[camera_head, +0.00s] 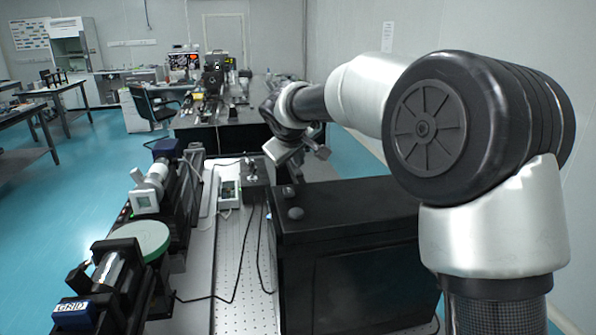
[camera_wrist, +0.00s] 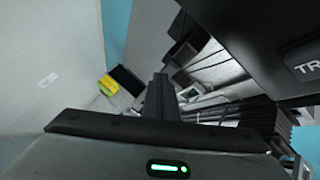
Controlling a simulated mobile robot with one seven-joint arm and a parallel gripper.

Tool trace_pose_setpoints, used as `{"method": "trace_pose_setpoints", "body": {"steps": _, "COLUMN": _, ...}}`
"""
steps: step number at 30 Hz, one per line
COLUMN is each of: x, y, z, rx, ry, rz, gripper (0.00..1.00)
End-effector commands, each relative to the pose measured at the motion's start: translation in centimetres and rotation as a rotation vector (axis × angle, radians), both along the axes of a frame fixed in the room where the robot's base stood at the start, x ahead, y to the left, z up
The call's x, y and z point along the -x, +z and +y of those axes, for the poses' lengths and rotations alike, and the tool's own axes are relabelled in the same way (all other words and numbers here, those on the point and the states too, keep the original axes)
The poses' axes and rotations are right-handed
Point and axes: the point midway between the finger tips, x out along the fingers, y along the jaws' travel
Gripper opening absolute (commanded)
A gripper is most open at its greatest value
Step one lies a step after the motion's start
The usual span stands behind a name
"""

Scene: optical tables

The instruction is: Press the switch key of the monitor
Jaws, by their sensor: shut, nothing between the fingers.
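My gripper (camera_head: 298,158) hangs at the end of my arm, above the far end of a large black box in the head view. In the wrist view its dark fingers (camera_wrist: 160,97) are together, with nothing seen between them. A small white-framed device with a dark greenish display (camera_head: 229,191) stands on the optical table left of the black box. A lit colour screen (camera_head: 184,61) shows far back in the room. I cannot tell which of these is the monitor, and no switch key can be made out. My gripper is apart from both.
Black cables lie on the table. A row of optical instruments (camera_head: 150,200) fills the left side. A dark panel with white letters (camera_wrist: 300,68) is close in the wrist view.

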Motion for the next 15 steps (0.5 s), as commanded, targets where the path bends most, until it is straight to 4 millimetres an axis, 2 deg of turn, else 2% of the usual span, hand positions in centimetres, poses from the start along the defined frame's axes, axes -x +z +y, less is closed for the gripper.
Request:
{"method": "trace_pose_setpoints", "body": {"steps": 8, "x": 0.0, "y": -0.09, "z": -0.01, "rx": 0.0, "ry": 0.0, "rz": 0.0, "gripper": 0.0}}
{"method": "trace_pose_setpoints", "body": {"steps": 15, "x": 0.0, "y": -0.93, "z": 0.0, "rx": 0.0, "ry": 0.0, "rz": 0.0, "gripper": 0.0}}
